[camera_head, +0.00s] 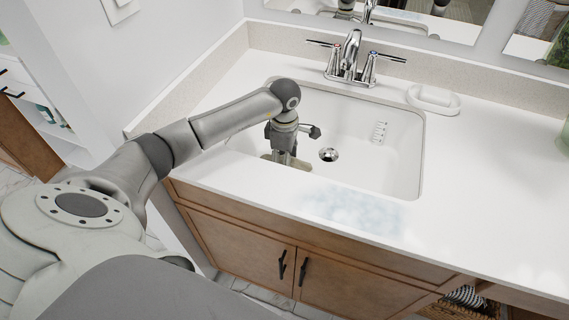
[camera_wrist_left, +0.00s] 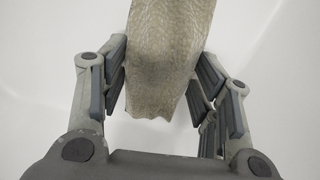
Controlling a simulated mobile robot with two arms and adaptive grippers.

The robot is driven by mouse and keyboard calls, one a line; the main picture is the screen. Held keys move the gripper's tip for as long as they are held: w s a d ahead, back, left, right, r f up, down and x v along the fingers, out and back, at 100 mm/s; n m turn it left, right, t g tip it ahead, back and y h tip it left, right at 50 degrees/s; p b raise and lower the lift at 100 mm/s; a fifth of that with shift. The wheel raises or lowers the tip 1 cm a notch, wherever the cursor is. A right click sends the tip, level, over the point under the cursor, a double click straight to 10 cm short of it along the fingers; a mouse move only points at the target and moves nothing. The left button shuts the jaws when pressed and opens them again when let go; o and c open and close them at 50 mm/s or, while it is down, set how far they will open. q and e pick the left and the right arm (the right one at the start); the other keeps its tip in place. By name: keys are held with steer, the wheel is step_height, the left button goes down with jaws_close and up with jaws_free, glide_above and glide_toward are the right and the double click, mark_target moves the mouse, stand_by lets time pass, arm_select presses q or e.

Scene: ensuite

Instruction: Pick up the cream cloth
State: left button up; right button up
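The cream cloth (camera_wrist_left: 170,45) is a textured beige strip in the left wrist view, running from the top edge down between the fingers. In the head view only a little of the cloth (camera_head: 300,164) shows low in the white sink basin (camera_head: 395,160), the rest hidden by my gripper. My left gripper (camera_head: 284,152) points down into the left part of the basin. In the left wrist view its fingers (camera_wrist_left: 160,72) stand wide apart, one on each side of the cloth and close to its edges. Firm contact cannot be made out. My right gripper is not in view.
A chrome faucet (camera_head: 350,62) with two handles stands behind the basin. A white soap dish (camera_head: 433,99) sits to its right. The basin's front rim and a bluish-white patch (camera_head: 355,210) on the counter lie in front. The counter at right is clear.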

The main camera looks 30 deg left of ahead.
arm_select(q)
steer(key=c, duration=0.3)
